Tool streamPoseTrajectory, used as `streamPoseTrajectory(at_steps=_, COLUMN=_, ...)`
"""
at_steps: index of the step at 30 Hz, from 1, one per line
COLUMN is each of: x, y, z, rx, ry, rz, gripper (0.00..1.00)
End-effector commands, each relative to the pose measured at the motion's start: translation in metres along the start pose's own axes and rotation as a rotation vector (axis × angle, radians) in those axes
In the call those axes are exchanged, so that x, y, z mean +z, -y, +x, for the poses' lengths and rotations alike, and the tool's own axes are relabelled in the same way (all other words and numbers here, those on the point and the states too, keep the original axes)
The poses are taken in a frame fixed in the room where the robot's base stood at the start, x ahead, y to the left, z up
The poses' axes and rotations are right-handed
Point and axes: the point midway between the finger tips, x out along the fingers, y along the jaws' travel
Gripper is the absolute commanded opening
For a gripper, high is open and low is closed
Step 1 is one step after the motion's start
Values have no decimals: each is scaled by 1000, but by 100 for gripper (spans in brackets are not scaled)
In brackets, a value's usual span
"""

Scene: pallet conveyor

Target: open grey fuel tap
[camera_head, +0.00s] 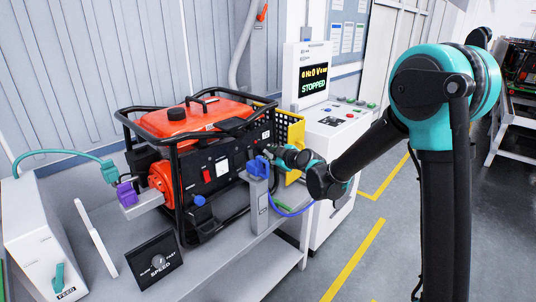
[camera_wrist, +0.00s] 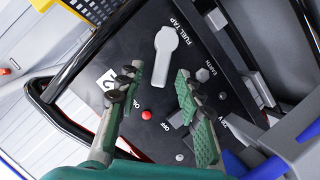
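The grey fuel tap (camera_wrist: 166,50) is a lever on the black generator panel in the wrist view. Its round end is at the top, and its narrower arm points down in the picture. The label FUEL TAP is beside it. My gripper (camera_wrist: 157,84) is open, with green-padded fingers on either side of the lever's lower end. I cannot tell whether they touch it. In the head view my gripper (camera_head: 290,156) is at the right end of the generator's front panel, and the tap is hidden there.
The orange generator (camera_head: 195,118) sits in a black tube frame on a grey bench. A grey post with a blue connector (camera_head: 258,168) and blue cable stands close to my gripper. A control cabinet (camera_head: 330,125) reading STOPPED is behind. A red button (camera_wrist: 146,115) is below the tap.

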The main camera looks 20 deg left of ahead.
Motion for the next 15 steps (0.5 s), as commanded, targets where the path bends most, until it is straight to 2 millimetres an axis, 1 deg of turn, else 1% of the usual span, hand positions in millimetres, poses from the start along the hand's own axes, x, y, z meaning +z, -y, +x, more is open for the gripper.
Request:
streamPoseTrajectory(at_steps=1, x=0, y=0, z=4, rx=0, ry=0, rz=0, gripper=36)
streamPoseTrajectory(at_steps=4, x=0, y=0, z=8, rx=0, ry=0, rz=0, gripper=36)
streamPoseTrajectory(at_steps=13, x=0, y=0, z=10, rx=0, ry=0, rz=1, gripper=36)
streamPoseTrajectory(at_steps=15, x=0, y=0, z=10, rx=0, ry=0, rz=0, gripper=28)
